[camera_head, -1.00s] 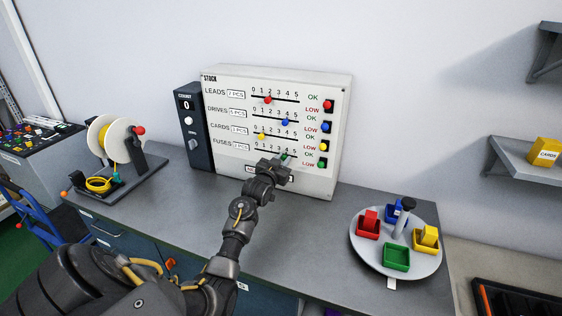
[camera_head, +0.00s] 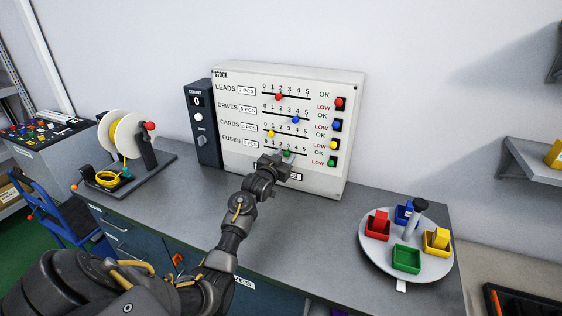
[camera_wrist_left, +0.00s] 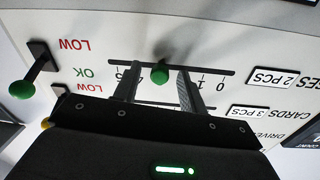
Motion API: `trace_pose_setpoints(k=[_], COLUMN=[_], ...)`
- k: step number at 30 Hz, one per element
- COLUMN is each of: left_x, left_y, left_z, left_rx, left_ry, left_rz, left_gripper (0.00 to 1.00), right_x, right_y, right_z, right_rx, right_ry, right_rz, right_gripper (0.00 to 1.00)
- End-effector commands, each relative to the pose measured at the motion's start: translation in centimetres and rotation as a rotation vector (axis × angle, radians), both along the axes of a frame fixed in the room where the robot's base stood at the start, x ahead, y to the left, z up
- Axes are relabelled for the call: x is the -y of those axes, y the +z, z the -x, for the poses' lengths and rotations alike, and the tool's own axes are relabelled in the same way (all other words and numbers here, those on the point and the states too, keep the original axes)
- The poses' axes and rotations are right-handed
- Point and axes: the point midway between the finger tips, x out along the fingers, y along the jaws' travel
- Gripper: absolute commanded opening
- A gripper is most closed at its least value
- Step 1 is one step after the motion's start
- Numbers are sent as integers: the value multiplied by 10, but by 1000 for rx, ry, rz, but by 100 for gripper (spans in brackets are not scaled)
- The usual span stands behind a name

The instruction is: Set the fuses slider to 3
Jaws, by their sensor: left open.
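The fuses slider is the bottom row of the white stock panel (camera_head: 225,170). Its green knob (camera_head: 286,153) is partly behind my left gripper (camera_head: 276,162) in the head view. In the left wrist view, where the panel is upside down, the green knob (camera_wrist_left: 160,75) sits on the slot between the two fingertips of my left gripper (camera_wrist_left: 157,88). The fingers are open, one on each side, with gaps to the knob. The knob is around mid-scale, near 3.
The red, blue and yellow sliders (camera_head: 271,133) lie above on the panel, with coloured toggles (camera_head: 331,161) at its right. A dark count box (camera_head: 199,130) adjoins its left side. A round tray of coloured bins (camera_head: 381,262) is at the right; bare bench (camera_head: 310,220) lies between.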

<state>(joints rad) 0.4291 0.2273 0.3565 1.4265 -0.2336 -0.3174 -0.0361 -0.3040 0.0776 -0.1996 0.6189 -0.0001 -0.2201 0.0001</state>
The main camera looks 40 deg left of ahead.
Motion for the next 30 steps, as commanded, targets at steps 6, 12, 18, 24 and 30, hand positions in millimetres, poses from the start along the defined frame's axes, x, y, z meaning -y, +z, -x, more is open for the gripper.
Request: trace_pose_setpoints(k=[6,12,18,24,30], left_x=[6,13,18,20,20], left_y=[-4,-4,-2,-1,0], left_z=[30,68,95,104,103], left_rx=[1,0,1,0,0], left_ry=[0,0,-1,-1,0], left_rz=[-2,-2,0,0,1], left_gripper=[42,42,42,42,42], right_x=[4,5,5,4,1], right_y=[-10,-19,-25,-26,-26], right_z=[-4,-5,-5,-5,-5], right_rx=[4,5,6,6,6], right_ry=[2,2,2,2,1], right_rz=[4,5,5,4,1], right_gripper=[36,36,36,36,36])
